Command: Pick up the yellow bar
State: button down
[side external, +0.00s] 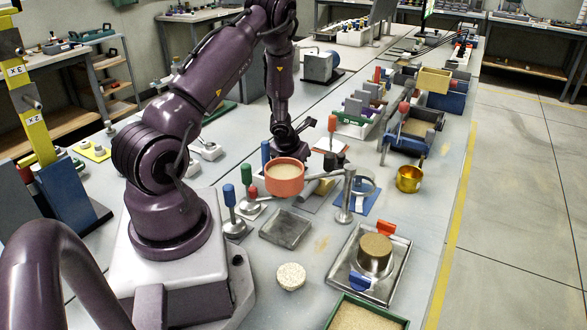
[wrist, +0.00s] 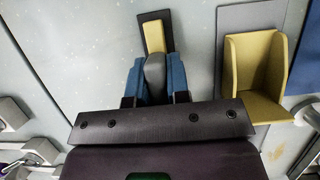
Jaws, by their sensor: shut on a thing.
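In the wrist view the yellow bar (wrist: 155,37) shows as a short block over a dark flat plate (wrist: 145,17), ahead of my gripper (wrist: 156,78). The two blue fingers are shut on a grey rounded piece (wrist: 154,70) that meets the near end of the bar. I cannot tell whether the grey piece and the bar are joined, or whether the bar is clear of the plate. In the side view my gripper is mostly hidden behind a red pot of sand (side external: 285,180), and I cannot make out the bar there.
A yellow angled holder (wrist: 238,70) stands on a grey plate to the right in the wrist view. In the side view, blue and green handled tools (side external: 229,196) stand left of the pot. A brass cup (side external: 409,179) and a metal tray (side external: 396,262) lie to the right.

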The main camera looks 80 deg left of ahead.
jog(key=shift+r, duration=0.1)
jog(key=shift+r, duration=4.9)
